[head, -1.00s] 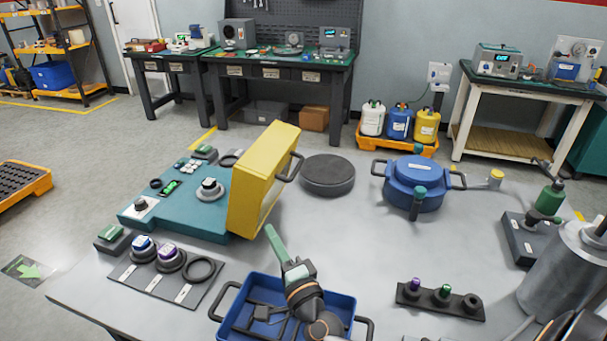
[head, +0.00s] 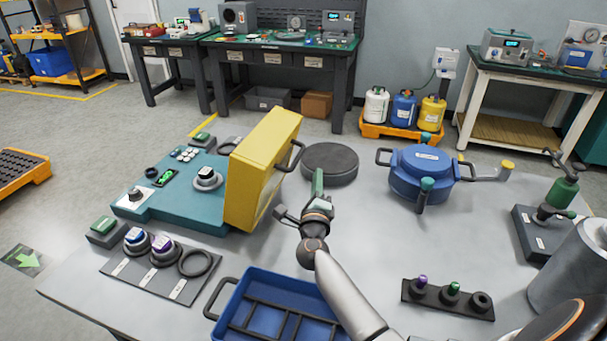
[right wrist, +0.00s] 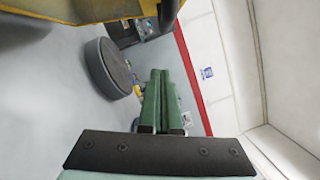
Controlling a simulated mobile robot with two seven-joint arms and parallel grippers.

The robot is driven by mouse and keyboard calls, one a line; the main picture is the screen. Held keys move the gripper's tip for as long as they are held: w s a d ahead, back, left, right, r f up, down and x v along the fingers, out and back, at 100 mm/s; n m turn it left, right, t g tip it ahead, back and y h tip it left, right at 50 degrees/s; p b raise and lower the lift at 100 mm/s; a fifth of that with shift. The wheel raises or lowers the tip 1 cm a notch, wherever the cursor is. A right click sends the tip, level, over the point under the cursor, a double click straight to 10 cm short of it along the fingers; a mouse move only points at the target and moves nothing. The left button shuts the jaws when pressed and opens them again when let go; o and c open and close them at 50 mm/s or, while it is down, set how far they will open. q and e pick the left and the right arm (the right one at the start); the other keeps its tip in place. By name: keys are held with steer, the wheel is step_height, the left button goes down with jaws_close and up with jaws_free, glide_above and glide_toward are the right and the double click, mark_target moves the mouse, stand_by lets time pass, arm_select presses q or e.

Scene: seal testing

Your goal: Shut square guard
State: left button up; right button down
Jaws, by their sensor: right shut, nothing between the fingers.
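The square guard (head: 262,165) is a yellow square frame with a dark handle on its right face. It stands up, tilted, along the right side of the teal test base (head: 190,205), leaving the top of the base uncovered. My right gripper (head: 318,180) has green fingers, shut and empty. In the head view it appears just right of the guard's handle, in front of the round dark disc; I cannot see contact. The right wrist view shows the closed fingers (right wrist: 160,85), with a yellow part of the guard (right wrist: 50,12) at the top left. My left gripper is not in view.
The round dark disc (head: 330,163) lies behind the gripper. A blue lidded pot (head: 420,175) stands to its right. A blue tray (head: 262,280) is at the front, beside a grey mat with rings (head: 150,280). The table between gripper and pot is clear.

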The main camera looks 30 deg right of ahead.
mark_target(272, 171)
steer(key=shift+w+a+r, duration=0.45)
steer(key=shift+w+a, duration=0.1)
steer(key=shift+w, duration=0.2)
steer(key=shift+w+a+r, duration=0.45)
steer(key=shift+w+a, duration=0.1)
steer(key=shift+w, duration=0.15)
steer(key=shift+r, duration=0.1)
